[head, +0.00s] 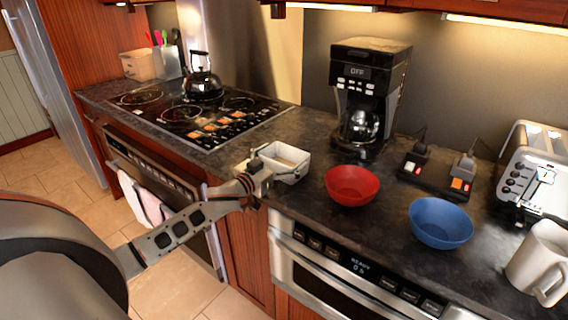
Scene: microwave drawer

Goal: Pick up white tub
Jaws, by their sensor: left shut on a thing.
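The white tub (291,160) is a small, open rectangular container on the dark counter, left of the red bowl. My left gripper (262,173) is at the tub's left end and is shut on it. The gripper's fingers and the tub's near left side partly hide each other. I cannot tell whether the tub's bottom touches the counter. My right gripper is not in view.
A red bowl (352,185) stands close to the tub's right, with a blue bowl (440,222) farther right. A coffee maker (368,95) stands behind. The cooktop (190,112) with a kettle (202,84) lies left. A toaster (530,175) and white mug (538,262) are at right.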

